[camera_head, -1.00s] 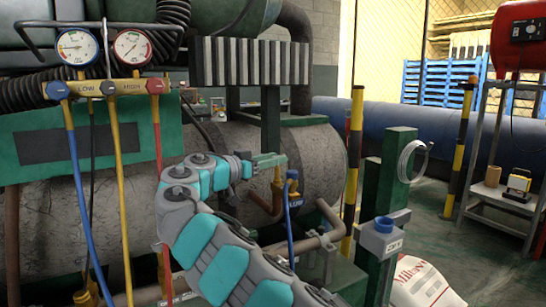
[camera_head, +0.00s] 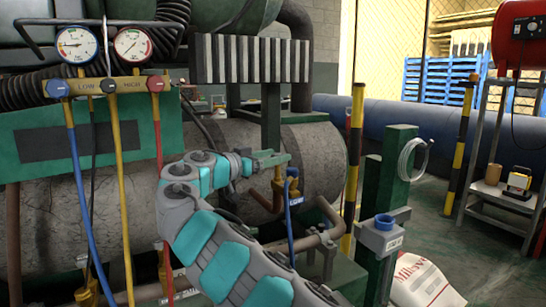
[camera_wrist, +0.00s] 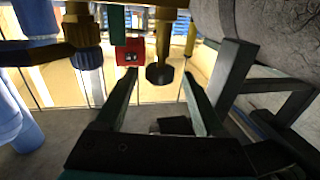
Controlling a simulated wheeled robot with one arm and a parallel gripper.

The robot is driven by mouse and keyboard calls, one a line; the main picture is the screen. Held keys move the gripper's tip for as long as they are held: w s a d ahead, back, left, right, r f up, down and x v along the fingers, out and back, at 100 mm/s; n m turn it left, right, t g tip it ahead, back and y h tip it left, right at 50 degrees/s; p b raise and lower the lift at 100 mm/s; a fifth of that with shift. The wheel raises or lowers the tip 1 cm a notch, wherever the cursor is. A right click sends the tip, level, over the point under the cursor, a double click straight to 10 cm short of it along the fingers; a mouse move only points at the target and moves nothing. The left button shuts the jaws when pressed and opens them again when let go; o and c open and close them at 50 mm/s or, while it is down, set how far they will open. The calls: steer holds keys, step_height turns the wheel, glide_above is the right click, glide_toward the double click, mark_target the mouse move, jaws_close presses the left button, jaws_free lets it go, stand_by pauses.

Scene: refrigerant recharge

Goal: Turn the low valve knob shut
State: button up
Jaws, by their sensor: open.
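A gauge manifold at the left of the head view has a blue knob (camera_head: 56,89) at its LOW end and a red knob (camera_head: 155,84) at its HIGH end. My gripper (camera_head: 284,158) is well to the right of it, at a brass service valve (camera_head: 278,182) with a blue-capped hose fitting (camera_head: 292,173). In the wrist view my open, empty gripper (camera_wrist: 161,88) has a dark round knob (camera_wrist: 160,73) on a brass stem ahead, between its fingertips. I cannot tell whether the fingers touch it. A ribbed blue fitting (camera_wrist: 88,58) is left of the fingers.
A red block (camera_wrist: 130,51) is close by the left finger. A grey tank (camera_head: 90,205) lies behind my arm. A green post (camera_head: 399,165) with a coiled clear hose stands to the right, near a blue-rimmed holder (camera_head: 384,224). Pipes run below the valve.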

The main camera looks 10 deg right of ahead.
steer(key=shift+a, duration=0.1)
steer(key=v, duration=0.7)
steer(key=shift+s+a, duration=0.2)
steer(key=shift+s, duration=0.05)
